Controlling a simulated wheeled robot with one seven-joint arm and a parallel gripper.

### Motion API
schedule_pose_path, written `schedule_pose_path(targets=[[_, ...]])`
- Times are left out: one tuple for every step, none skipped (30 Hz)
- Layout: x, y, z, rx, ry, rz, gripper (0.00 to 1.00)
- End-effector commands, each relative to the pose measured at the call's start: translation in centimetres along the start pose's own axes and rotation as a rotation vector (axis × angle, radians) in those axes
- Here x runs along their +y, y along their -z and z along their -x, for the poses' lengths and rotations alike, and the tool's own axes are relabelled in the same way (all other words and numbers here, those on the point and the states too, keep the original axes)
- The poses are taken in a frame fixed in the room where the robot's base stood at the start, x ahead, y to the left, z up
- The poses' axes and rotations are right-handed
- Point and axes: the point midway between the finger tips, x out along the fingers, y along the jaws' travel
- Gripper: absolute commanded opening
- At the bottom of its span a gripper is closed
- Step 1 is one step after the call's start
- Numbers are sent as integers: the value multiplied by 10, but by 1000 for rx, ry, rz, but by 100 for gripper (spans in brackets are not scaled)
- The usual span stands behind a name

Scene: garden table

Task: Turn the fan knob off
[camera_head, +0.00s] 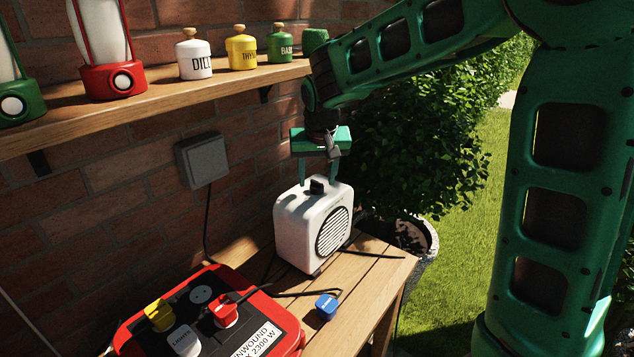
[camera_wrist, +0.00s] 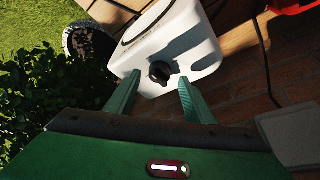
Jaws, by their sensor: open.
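The fan is a white box-shaped unit (camera_head: 301,222) with a round dark grille on its front, standing on the wooden table. A black knob (camera_head: 317,187) sits on its top; in the wrist view the knob (camera_wrist: 159,73) shows between and beyond the fingertips. My gripper (camera_head: 332,179) points down over the fan's top, its two green fingers apart. In the wrist view my gripper (camera_wrist: 157,92) is open and empty, with the fingers on either side of the knob's line. I cannot tell whether a finger touches the fan or the knob.
A red cable reel (camera_head: 128,343) with yellow, white and red plugs lies at the table's front left. A blue plug (camera_head: 326,307) lies beside it. A shelf (camera_head: 150,100) with lanterns and labelled jars runs along the brick wall. A grey wall box (camera_head: 202,160) and a bush are near.

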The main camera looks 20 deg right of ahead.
Motion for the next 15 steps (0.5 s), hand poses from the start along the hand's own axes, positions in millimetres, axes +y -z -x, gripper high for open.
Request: schedule_pose_path(targets=[[0,0,-7,-2,-1,0,49],[0,0,-10,-3,-1,0,49],[0,0,-13,-2,-1,0,49],[0,0,-15,-1,-1,0,49],[0,0,-17,-1,0,0,49],[0,0,-18,0,0,0,49],[0,0,-20,0,0,0,49],[0,0,-20,-1,0,-1,49],[0,0,-21,-1,0,-1,49],[1,0,-21,-1,-1,-1,49],[1,0,-21,0,-1,-1,49],[1,0,-21,0,-1,-1,49],[1,0,-21,0,-1,-1,49],[1,0,-21,0,-1,-1,49],[1,0,-21,0,-1,-1,49]])
